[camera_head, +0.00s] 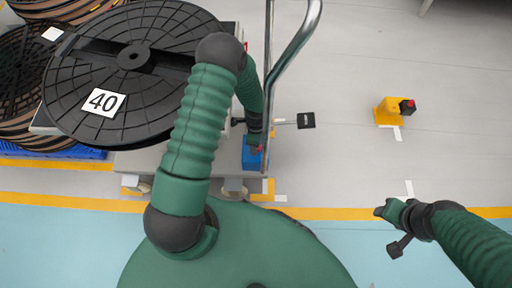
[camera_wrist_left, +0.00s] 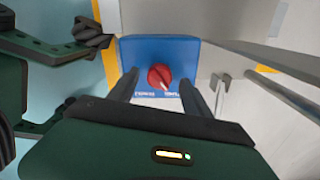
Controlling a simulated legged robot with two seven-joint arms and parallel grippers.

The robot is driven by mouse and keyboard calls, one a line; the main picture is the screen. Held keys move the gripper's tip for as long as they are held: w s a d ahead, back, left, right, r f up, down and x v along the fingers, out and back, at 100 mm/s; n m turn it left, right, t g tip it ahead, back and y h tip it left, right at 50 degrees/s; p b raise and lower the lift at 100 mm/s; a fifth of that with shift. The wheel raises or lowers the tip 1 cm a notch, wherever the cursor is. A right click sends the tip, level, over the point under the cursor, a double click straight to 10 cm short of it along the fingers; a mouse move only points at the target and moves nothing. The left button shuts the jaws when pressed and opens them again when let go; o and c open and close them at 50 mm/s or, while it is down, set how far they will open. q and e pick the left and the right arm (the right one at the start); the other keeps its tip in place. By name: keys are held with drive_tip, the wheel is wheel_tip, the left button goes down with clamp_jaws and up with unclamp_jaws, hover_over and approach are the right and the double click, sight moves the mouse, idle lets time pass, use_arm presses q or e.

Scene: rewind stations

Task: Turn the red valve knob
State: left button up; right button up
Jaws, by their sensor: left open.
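The red valve knob (camera_wrist_left: 160,77) sits on the face of a blue box (camera_wrist_left: 160,50) in the left wrist view. My left gripper (camera_wrist_left: 161,88) is open, with its two dark fingers apart on either side of the knob. I cannot tell whether they touch it. In the head view the blue box (camera_head: 254,156) stands at the cart's right end, and my left gripper (camera_head: 256,143) reaches down over it, hiding most of the knob. My right gripper (camera_head: 389,228) is over the floor at the right, far from the box; its jaw opening is unclear.
A cart with a bent metal handle (camera_head: 290,48) carries a large black reel (camera_head: 100,85) marked 40. More reels (camera_head: 30,95) lie at the far left. A yellow block with a red-topped black part (camera_head: 390,112) is on the right. Clear grey floor lies between.

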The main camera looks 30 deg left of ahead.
use_arm(q)
drive_tip(key=shift+f, duration=0.85)
use_arm(e)
drive_tip(key=shift+f, duration=0.45)
drive_tip(key=shift+d, duration=0.1)
use_arm(q)
clamp_jaws()
drive_tip(key=shift+r, duration=0.1)
use_arm(e)
drive_tip(key=shift+r, duration=0.1)
